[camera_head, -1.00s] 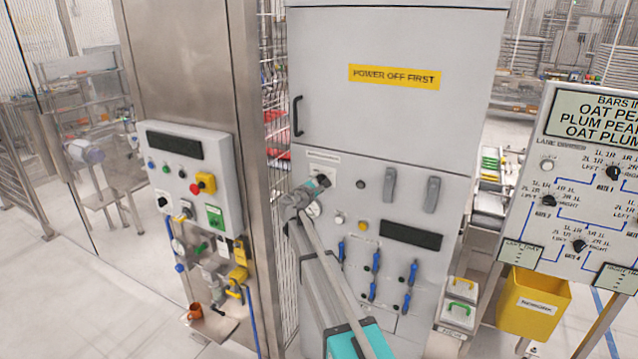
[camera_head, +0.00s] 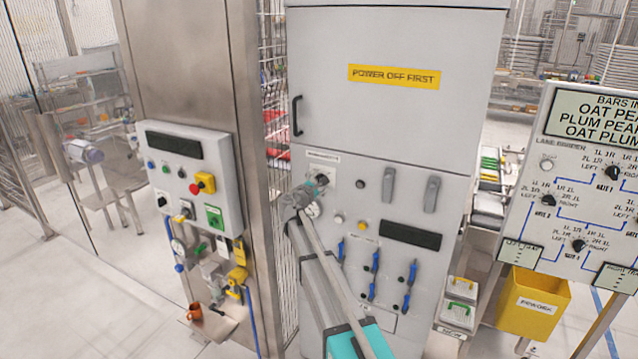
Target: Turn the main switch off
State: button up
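A grey cabinet (camera_head: 440,135) stands in the middle, with a yellow "POWER OFF FIRST" label (camera_head: 394,77) on its upper door. At the left of its lower panel is a dark rotary knob (camera_head: 321,180) on a pale plate, under a small white label too small to read; I take it for the main switch. My gripper (camera_head: 312,190) is right at this knob, seen from behind. My wrist and gripper cover the knob's lower left part. The fingers are mostly hidden, so I cannot tell whether they touch or grip the knob, or which way it points.
A control box (camera_head: 190,180) is on the steel column at left. A lane board (camera_head: 575,190) and yellow bin (camera_head: 533,303) stand at right.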

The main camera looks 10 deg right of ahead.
jog(key=shift+s+a, duration=0.1)
dwell(0.3)
jog(key=v, duration=1.1)
jog(key=shift+s+a, duration=0.2)
jog(key=shift+s, duration=0.1)
jog(key=s+d+f+m+g+y, duration=0.1)
jog(key=s+d+f+m+g, duration=0.3)
jog(key=s+d+f+m, duration=0.3)
jog(key=s+d+f+m+g+y, duration=0.1)
jog(key=s+d+f+m+g, duration=0.35)
jog(key=s, duration=0.45)
jog(key=s+a+f+m+g+y, duration=0.2)
jog(key=s+f+m+g+y, duration=0.1)
jog(key=s, duration=0.6)
jog(key=s+a+f+m+g+y+b, duration=0.1)
jog(key=s+f+m+y, duration=0.4)
jog(key=s, duration=0.5)
jog(key=shift+s+a+g+y, duration=0.35)
jog(key=shift+a+g, duration=0.15)
jog(key=shift+g, duration=0.55)
jog(key=shift+f+m, duration=0.15)
jog(key=shift+m, duration=0.1)
